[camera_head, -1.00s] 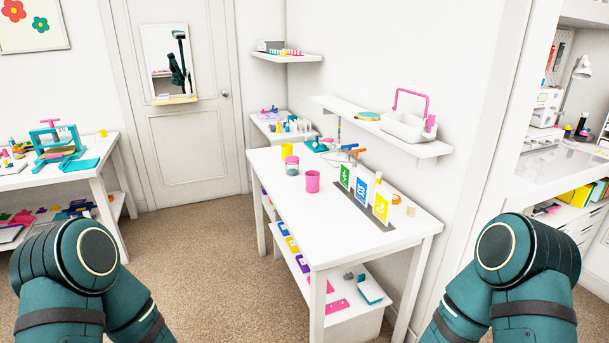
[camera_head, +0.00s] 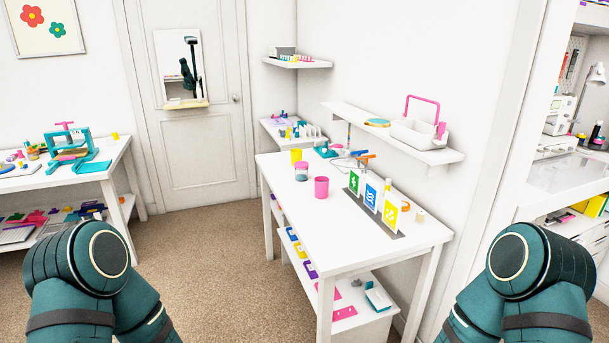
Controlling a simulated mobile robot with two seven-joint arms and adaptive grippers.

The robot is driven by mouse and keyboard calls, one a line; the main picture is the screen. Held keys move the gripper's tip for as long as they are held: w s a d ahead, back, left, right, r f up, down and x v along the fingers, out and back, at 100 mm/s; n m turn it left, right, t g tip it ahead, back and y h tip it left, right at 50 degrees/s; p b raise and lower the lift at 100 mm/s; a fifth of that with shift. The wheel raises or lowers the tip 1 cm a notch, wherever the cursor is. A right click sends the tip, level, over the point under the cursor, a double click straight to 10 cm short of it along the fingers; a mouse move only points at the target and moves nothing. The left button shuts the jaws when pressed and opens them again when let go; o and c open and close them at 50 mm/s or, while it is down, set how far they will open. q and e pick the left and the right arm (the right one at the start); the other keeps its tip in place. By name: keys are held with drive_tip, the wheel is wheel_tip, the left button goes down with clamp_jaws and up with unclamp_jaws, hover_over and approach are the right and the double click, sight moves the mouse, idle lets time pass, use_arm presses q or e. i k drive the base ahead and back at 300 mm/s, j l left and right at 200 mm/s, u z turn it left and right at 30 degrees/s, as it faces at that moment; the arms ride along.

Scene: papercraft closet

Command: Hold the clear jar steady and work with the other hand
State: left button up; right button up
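A small clear jar (camera_head: 301,172) with a pinkish top and bluish contents stands upright on the white table (camera_head: 335,225). A pink cup (camera_head: 321,187) stands in front of it to the right, and a yellow cup (camera_head: 296,156) stands behind it. Only the upper parts of my two arms show, at the lower left and lower right. Both of my grippers are out of view, and nothing touches the jar.
Three coloured cards (camera_head: 372,194) stand in a grey strip along the table's right side. Orange-handled tools lie near the back. A wall shelf (camera_head: 440,155) holds a white caddy (camera_head: 418,133). Another table (camera_head: 85,168) stands at left; carpet between is clear.

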sight(301, 174)
drive_tip(key=u, duration=0.8)
drive_tip(key=i+u, duration=0.15)
drive_tip(key=i, duration=2.5)
drive_tip(key=i+j, duration=0.1)
drive_tip(key=i, duration=1.4)
drive_tip(key=i+j+z, duration=0.1)
drive_tip(key=i, duration=1.35)
drive_tip(key=z, duration=0.45)
drive_tip(key=i+z, duration=0.15)
drive_tip(key=z, duration=0.35)
drive_tip(key=j+z, duration=0.1)
drive_tip(key=z, duration=1.95)
